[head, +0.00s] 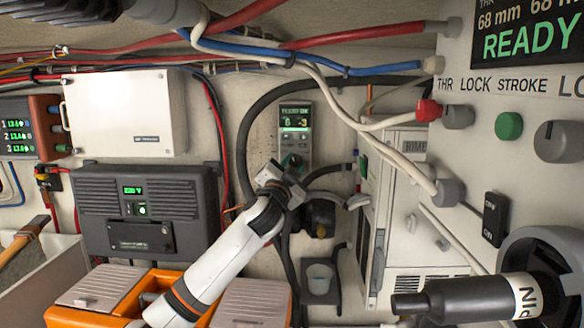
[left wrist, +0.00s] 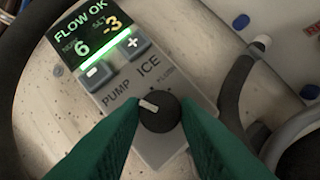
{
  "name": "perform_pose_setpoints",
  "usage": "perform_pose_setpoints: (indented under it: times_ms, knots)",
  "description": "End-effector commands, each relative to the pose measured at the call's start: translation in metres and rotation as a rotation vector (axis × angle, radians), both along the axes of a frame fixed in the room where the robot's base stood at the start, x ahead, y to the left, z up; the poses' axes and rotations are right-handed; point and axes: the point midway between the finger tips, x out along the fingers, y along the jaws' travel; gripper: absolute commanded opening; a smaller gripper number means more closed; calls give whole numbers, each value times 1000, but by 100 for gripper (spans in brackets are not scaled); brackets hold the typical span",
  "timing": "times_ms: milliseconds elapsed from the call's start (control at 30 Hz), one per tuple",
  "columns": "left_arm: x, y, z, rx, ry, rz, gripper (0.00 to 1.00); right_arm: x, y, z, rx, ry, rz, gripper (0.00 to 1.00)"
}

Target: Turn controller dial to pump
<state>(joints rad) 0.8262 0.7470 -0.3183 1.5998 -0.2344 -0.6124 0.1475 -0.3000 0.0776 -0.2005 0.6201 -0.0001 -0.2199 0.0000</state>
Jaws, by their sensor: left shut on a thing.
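The controller is a grey panel (head: 296,122) on the back wall with a lit display and a green light bar. In the left wrist view its panel (left wrist: 178,152) has the display reading "FLOW OK", minus and plus buttons, and the labels PUMP, ICE and FLUSH. The black dial (left wrist: 160,113) sits below the labels, its white pointer mark aimed left and slightly up, toward PUMP. My left gripper (left wrist: 161,122) has its green fingers shut on the dial, one on each side; in the head view the gripper (head: 287,178) covers the panel's lower end. My right gripper is out of view.
A black hose (head: 246,140) curves close beside the controller. A black-and-grey unit (head: 321,217) sits below right, and a white cabinet (head: 395,200) stands to the right. Orange cases (head: 120,290) lie below my left arm. Cables (head: 330,65) cross above.

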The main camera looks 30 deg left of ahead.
Motion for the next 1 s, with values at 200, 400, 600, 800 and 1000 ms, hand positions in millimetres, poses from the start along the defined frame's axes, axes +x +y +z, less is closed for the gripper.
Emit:
perform_pose_setpoints:
  times_ms: [200,400,600,800,1000]
  knots:
    - [0,-1,0,0,0,-1,6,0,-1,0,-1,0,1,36]
    - [0,-1,0,-1,0,-2,51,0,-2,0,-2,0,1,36]
    - [0,0,0,-1,0,0,51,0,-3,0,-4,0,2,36]
    - [-7,-2,-5,-1,-1,0,51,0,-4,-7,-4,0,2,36]
    - [-37,-11,-19,2,-2,-1,51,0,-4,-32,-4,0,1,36]
